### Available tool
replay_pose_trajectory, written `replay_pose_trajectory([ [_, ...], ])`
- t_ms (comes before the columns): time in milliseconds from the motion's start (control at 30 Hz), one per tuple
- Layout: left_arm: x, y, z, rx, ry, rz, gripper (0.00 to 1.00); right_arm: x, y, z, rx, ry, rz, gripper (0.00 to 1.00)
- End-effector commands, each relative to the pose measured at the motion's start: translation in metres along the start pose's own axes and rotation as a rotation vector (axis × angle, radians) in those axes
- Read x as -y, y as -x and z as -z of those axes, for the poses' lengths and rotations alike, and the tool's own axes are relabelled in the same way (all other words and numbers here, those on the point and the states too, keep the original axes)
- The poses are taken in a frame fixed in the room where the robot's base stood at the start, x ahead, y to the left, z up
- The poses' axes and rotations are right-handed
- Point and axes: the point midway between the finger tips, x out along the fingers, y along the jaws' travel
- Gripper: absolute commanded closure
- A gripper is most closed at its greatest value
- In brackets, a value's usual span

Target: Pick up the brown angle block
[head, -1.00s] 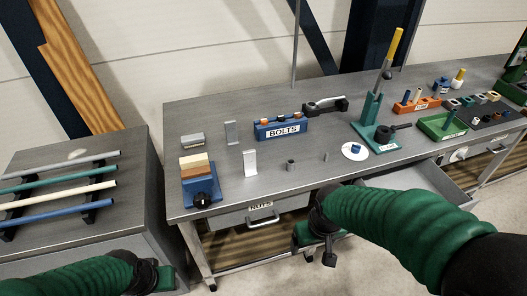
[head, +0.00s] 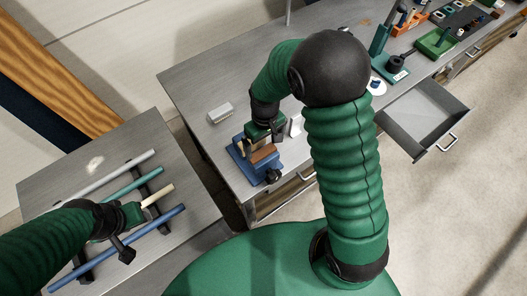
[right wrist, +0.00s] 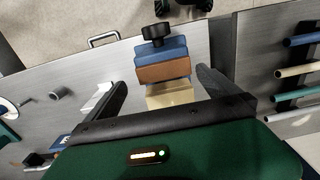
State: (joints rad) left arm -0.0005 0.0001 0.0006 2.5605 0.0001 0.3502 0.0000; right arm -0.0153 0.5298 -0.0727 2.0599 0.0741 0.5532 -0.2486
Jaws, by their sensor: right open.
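The brown angle block (head: 263,154) sits in the blue vise (head: 243,168) near the corner of the grey bench. In the right wrist view the brown block (right wrist: 163,71) lies between the vise's blue jaw (right wrist: 161,50) and a cream block (right wrist: 171,95). My right gripper (head: 259,146) is over the vise and partly hides the blocks. In the right wrist view its dark fingers (right wrist: 162,82) are spread on either side of the blocks, with nothing held. My left gripper (head: 134,214) is at the cream rod (head: 158,197); its fingers are unclear.
A grey block (head: 220,113) lies on the bench behind the vise. A pale upright piece (head: 296,125) stands close to the right of my gripper. The side table (head: 95,165) holds several rods on a rack. An open drawer (head: 425,115) juts out at right.

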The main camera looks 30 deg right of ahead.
Motion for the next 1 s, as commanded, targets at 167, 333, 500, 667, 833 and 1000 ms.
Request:
replay_pose_trajectory([
  [167, 0.0, 0.019, 0.005, -0.001, 0.001, 0.0, 0.56, 0.002, -0.026, -0.009, 0.008, 0.002, -0.002, 0.0],
  [333, 0.0, 0.02, 0.005, -0.001, 0.001, 0.0, 0.56, 0.002, -0.046, -0.009, 0.0, 0.0, -0.002, 0.0],
  [500, 0.0, 0.019, 0.005, -0.001, 0.001, 0.0, 0.56, 0.001, -0.048, -0.007, -0.001, 0.0, -0.002, 0.0],
  [667, 0.0, 0.019, 0.005, -0.001, 0.001, 0.0, 0.56, 0.0, -0.048, -0.006, 0.001, 0.0, -0.001, 0.2],
  [833, 0.0, 0.019, 0.005, -0.001, 0.001, 0.0, 0.56, 0.001, -0.048, -0.007, 0.001, 0.0, -0.002, 0.42],
  [1000, 0.0, 0.019, 0.005, -0.001, 0.001, 0.0, 0.56, 0.001, -0.048, -0.007, 0.001, 0.001, -0.002, 0.5],
])
